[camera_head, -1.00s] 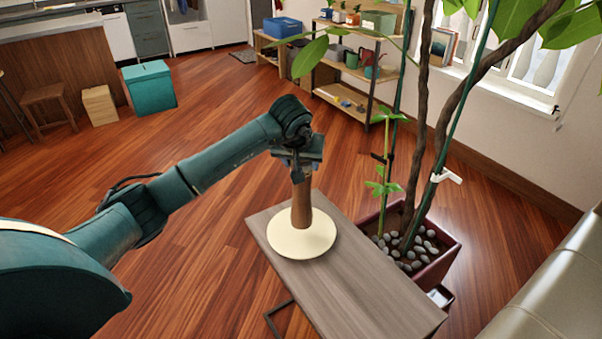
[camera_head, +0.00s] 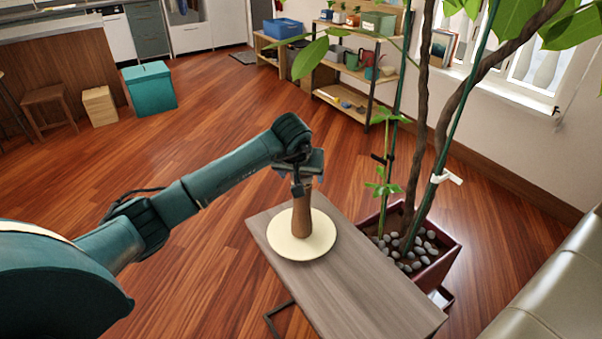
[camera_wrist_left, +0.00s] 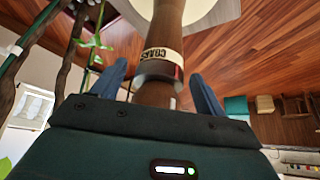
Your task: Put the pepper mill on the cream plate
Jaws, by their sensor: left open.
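The brown wooden pepper mill (camera_head: 302,217) stands upright on the cream plate (camera_head: 285,246), which lies on the grey side table. My left gripper (camera_head: 301,181) is open at the top of the mill. In the left wrist view the mill (camera_wrist_left: 168,22), with a pale label band, lies between the two fingers (camera_wrist_left: 158,85), with a gap on either side. The plate (camera_wrist_left: 225,12) shows beyond it. My right gripper is not in view.
The narrow grey table (camera_head: 365,290) has bare room on its near right part. A potted plant (camera_head: 432,268) with tall stems stands close behind it to the right. A pale sofa (camera_head: 560,290) is at the right edge.

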